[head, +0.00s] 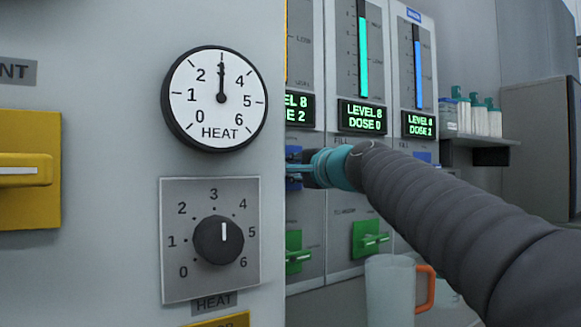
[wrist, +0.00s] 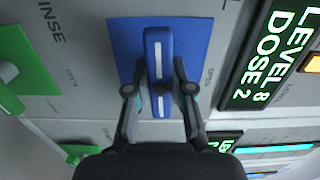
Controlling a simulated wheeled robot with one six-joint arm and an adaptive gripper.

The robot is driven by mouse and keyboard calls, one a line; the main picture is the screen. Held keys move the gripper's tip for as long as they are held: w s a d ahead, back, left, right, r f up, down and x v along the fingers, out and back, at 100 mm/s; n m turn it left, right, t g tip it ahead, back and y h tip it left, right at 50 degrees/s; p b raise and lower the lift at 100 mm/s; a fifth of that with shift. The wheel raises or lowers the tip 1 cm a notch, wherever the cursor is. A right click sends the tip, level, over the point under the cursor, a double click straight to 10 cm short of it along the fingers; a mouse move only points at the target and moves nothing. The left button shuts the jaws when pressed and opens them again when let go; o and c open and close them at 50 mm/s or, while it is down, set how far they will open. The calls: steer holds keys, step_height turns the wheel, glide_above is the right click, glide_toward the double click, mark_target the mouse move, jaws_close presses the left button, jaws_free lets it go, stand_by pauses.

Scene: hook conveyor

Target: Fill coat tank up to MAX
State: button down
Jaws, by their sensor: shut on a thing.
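My gripper (head: 308,170) reaches past the grey cabinet to the leftmost tank panel in the head view. In the wrist view my gripper (wrist: 160,78) is shut on a blue lever (wrist: 157,45), one finger on each side. The lever lies on a blue plate (wrist: 200,45). The display (wrist: 265,60) beside it reads LEVEL 8, DOSE 2. In the head view that display (head: 298,108) is partly hidden by the cabinet. Only a thin orange strip of its gauge (head: 287,40) shows. I cannot read which tank is coat.
Neighbouring gauges are teal (head: 364,58) and blue (head: 417,75). Green levers (head: 370,240) sit below. The grey cabinet with a heat dial (head: 214,97) and black knob (head: 219,240) blocks the left. A jug with an orange handle (head: 425,288) stands below my arm.

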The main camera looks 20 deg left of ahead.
steer(key=c, duration=1)
jaws_free()
steer(key=v, duration=1.2)
